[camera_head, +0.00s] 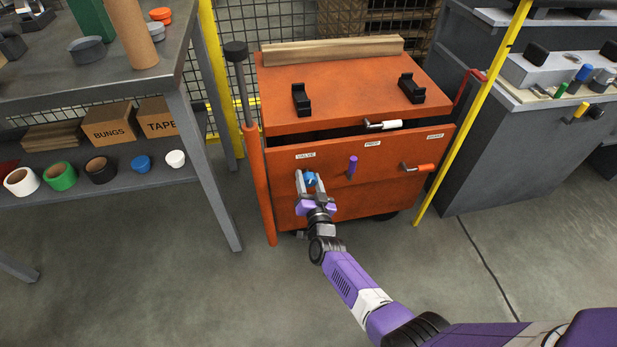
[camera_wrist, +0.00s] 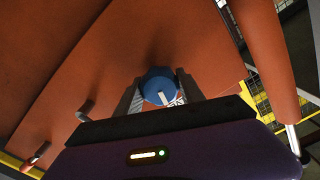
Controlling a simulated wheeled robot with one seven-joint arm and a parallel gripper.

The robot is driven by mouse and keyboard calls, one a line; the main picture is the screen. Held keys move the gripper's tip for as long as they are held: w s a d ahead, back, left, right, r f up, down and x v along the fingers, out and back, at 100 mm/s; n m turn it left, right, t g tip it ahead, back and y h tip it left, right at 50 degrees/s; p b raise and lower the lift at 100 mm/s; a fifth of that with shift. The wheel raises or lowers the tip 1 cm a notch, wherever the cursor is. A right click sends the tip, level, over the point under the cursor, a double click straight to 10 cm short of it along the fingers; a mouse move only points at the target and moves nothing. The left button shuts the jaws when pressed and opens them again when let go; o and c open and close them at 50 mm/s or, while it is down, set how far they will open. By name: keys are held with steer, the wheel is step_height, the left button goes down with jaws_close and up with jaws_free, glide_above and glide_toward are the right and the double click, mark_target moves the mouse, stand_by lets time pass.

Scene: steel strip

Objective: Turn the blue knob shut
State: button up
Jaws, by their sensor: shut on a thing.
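The blue knob (camera_head: 311,179) is on the front of the orange cabinet (camera_head: 340,197), below the label reading VALVE (camera_head: 306,155). In the wrist view the blue knob (camera_wrist: 158,86) shows a white mark on its face. My gripper (camera_head: 307,181) is at the cabinet front with its fingers on either side of the knob. In the wrist view my gripper (camera_wrist: 157,92) is shut on the knob, one finger at each side. The knob's rear is hidden.
A purple lever (camera_head: 352,166) sticks out right of the knob. An orange-handled lever (camera_head: 418,168) and a white-handled lever (camera_head: 383,125) are farther right. An orange post (camera_head: 259,178) stands left of the cabinet, near a grey workbench (camera_head: 200,150). The floor in front is clear.

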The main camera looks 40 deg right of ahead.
steer(key=shift+n+p, duration=0.3)
steer(key=shift+n, duration=1)
steer(key=shift+f+n, duration=0.1)
steer(key=shift+n, duration=0.2)
steer(key=o, duration=1.3)
steer(key=shift+o, duration=0.2)
steer(key=p+v, duration=0.3)
steer(key=v, duration=0.4)
steer(key=shift+s+a, duration=0.25)
steer(key=shift+s, duration=0.1)
